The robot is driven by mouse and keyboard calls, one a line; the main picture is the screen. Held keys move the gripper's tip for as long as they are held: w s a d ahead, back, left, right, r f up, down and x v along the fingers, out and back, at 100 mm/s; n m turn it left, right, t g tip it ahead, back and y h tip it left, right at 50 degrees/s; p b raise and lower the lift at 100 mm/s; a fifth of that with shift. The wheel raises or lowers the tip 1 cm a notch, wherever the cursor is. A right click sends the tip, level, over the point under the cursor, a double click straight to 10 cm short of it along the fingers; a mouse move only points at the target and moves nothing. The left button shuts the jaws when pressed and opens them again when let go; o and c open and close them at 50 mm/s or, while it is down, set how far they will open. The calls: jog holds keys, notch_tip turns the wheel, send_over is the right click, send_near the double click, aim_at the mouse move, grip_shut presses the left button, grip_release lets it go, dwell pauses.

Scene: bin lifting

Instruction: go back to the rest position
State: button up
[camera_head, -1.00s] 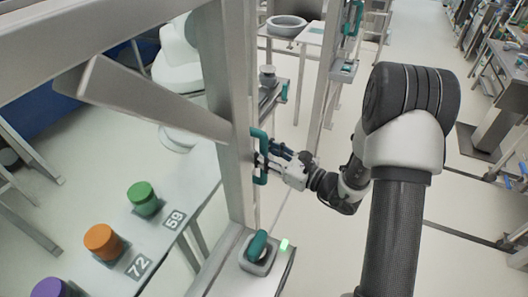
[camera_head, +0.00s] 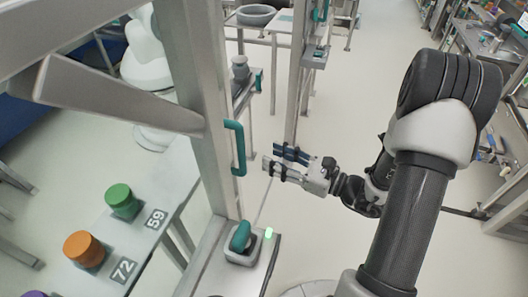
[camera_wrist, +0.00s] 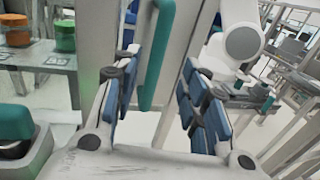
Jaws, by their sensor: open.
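My gripper (camera_head: 280,160) is open and empty, in the middle of the head view. It is just right of a teal handle (camera_head: 236,148) on a grey metal post, with a visible gap between them. In the wrist view, the blue-padded fingers of my gripper (camera_wrist: 158,85) are spread wide. The teal handle (camera_wrist: 157,55) stands ahead of and between them in that view, upright and slightly tilted. My arm reaches in from the right side of the head view.
A teal knob on a grey base (camera_head: 240,238) sits below the handle, beside a green light (camera_head: 269,232). Green (camera_head: 122,201) and orange (camera_head: 84,249) lidded containers stand on a shelf at left, by labels 59 and 72. Open floor (camera_head: 330,225) lies right of the post.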

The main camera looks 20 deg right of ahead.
jog(key=shift+s+d, duration=0.15)
jog(key=shift+s, duration=0.05)
dwell(0.4)
jog(key=s+a+r+n+g+h, duration=0.1)
jog(key=s+a+r+n+g, duration=0.2)
jog(key=s+a+n+g, duration=0.45)
jog(key=s+a+r+n+g+h, duration=0.1)
jog(key=s+a+r+n+g, duration=0.2)
jog(key=s+a+n+g, duration=0.5)
jog(key=s+d+r+n+t+h, duration=0.5)
jog(key=d+n+t+h, duration=0.2)
jog(key=d+n+h, duration=0.3)
jog(key=shift+s+d+r+n, duration=0.15)
jog(key=shift+s+n, duration=0.15)
jog(key=shift+n, duration=0.65)
